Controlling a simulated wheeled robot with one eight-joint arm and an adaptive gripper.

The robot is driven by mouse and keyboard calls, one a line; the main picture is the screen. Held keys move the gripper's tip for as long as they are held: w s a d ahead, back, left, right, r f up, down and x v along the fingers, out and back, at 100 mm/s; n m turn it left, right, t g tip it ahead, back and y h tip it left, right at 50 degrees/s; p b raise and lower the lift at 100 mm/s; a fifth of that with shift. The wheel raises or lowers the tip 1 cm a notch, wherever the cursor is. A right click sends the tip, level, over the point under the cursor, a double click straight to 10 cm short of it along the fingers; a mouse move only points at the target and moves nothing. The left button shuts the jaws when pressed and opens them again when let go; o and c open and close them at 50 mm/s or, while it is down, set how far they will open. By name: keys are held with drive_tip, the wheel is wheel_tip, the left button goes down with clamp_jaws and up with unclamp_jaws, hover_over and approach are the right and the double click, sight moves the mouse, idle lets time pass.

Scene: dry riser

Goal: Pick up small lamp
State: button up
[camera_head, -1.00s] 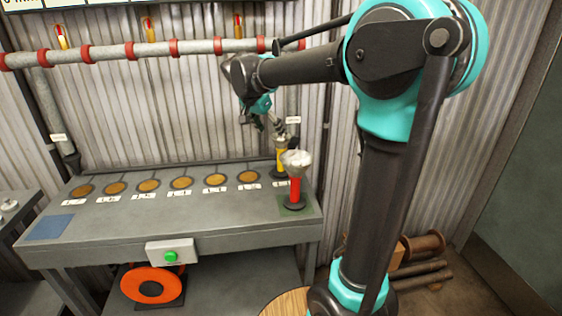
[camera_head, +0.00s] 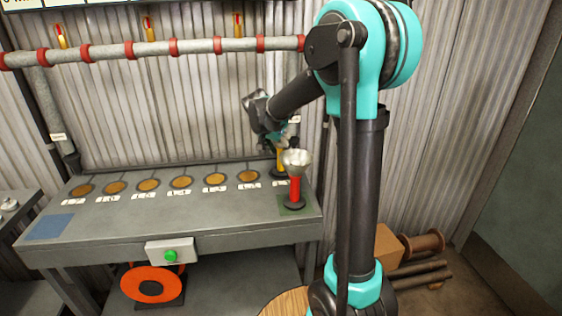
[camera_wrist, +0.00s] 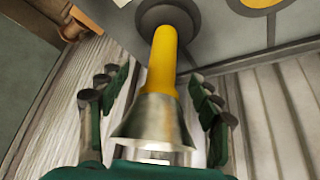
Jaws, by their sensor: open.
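A small lamp with a yellow stem and a flared metal head (camera_wrist: 152,124) stands on a round dark base at the back right of the bench. In the head view its yellow stem (camera_head: 281,158) shows, while the head is mostly hidden behind my gripper (camera_head: 275,138). A second, red-stemmed lamp (camera_head: 295,188) with a pale flared head stands in front of it on a green square. In the wrist view my gripper (camera_wrist: 160,82) is open, with a finger on each side of the yellow lamp. A gap shows between each finger and the lamp.
The grey bench (camera_head: 120,225) carries a row of round brown discs (camera_head: 181,182) with white labels and a blue square (camera_head: 50,226). A box with a green button (camera_head: 170,256) is on its front. A pipe (camera_head: 110,52) crosses the corrugated wall behind.

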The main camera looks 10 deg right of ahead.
drive_tip(key=shift+f, duration=0.2)
clamp_jaws()
idle(0.4)
